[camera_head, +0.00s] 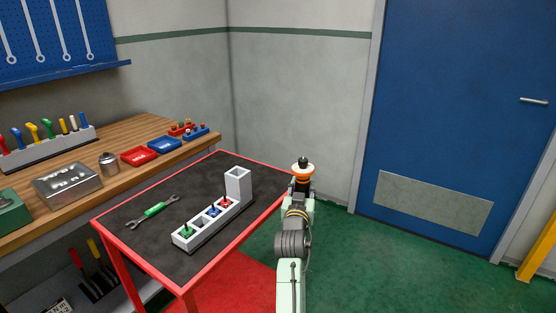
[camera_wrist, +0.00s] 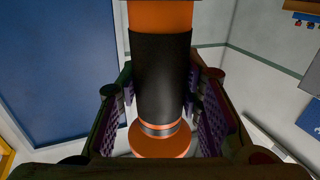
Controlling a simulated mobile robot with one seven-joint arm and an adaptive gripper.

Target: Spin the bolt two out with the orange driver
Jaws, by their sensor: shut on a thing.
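The orange driver (camera_wrist: 160,75) has a black sleeve around its middle and an orange flange at its lower end in the wrist view. My gripper (camera_wrist: 160,110) is shut on the black sleeve, with a purple pad on each side. In the head view my gripper (camera_head: 302,182) is at the cart's right edge, beyond the block. The light grey block (camera_head: 201,233) on the cart holds a green piece (camera_head: 187,231), a blue piece (camera_head: 212,211) and a red piece (camera_head: 225,202) in a row. The blue one is in the middle. Bolt numbers are not legible.
A tall grey square holder (camera_head: 238,183) stands at the block's far end. A green-handled wrench (camera_head: 153,210) lies left on the red-edged cart (camera_head: 131,199). The wooden bench (camera_head: 128,136) behind carries trays and tools. Floor to the right is clear towards the blue door (camera_head: 465,110).

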